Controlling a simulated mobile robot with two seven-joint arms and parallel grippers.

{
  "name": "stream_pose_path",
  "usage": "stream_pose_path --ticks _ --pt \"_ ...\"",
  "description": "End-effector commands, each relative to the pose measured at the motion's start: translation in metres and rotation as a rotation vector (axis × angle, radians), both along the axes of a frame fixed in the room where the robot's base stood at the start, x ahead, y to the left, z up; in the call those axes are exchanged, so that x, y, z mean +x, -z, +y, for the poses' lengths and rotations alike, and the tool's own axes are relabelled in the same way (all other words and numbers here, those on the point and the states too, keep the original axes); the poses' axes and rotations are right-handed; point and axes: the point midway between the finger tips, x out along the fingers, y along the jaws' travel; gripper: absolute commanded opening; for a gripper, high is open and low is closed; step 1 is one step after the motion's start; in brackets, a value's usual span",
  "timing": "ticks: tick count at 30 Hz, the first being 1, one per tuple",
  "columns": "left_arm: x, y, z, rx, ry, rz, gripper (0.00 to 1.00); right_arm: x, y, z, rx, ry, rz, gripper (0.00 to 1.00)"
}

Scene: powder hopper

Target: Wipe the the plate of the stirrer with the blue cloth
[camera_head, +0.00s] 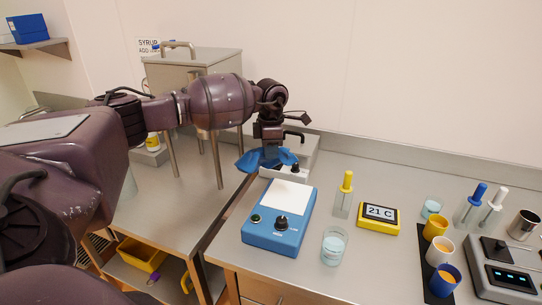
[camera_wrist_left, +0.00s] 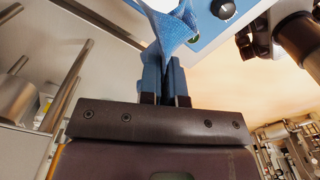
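The stirrer (camera_head: 280,235) is a blue box with a white square plate (camera_head: 287,197) on top and knobs on its front. It stands on the steel bench. My left gripper (camera_head: 271,155) is behind the stirrer and to the left of its plate, pointing down. It is shut on the blue cloth (camera_head: 249,161), which spreads out at both sides of the fingers. In the left wrist view the cloth (camera_wrist_left: 170,32) is pinched between the blue fingertips (camera_wrist_left: 165,82). The cloth appears above and apart from the plate. My right gripper is not in view.
Cups (camera_head: 445,280) and a scale (camera_head: 506,272) are further right. A grey box (camera_head: 297,160) is behind the stirrer. A steel hopper (camera_head: 195,72) stands left.

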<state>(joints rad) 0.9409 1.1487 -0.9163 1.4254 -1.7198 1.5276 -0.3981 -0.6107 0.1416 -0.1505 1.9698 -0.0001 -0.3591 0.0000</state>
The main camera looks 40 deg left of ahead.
Motion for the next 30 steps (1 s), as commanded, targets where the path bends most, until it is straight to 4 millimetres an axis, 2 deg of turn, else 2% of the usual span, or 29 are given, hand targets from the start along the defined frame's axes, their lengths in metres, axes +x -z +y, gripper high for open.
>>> stream_pose_path --ticks 16,30 --pt "0.000 -0.052 0.000 0.000 0.001 -0.001 0.00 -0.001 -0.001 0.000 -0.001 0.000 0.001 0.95" --pt "0.000 -0.057 0.000 0.000 0.001 0.000 0.00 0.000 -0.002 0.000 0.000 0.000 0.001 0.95"
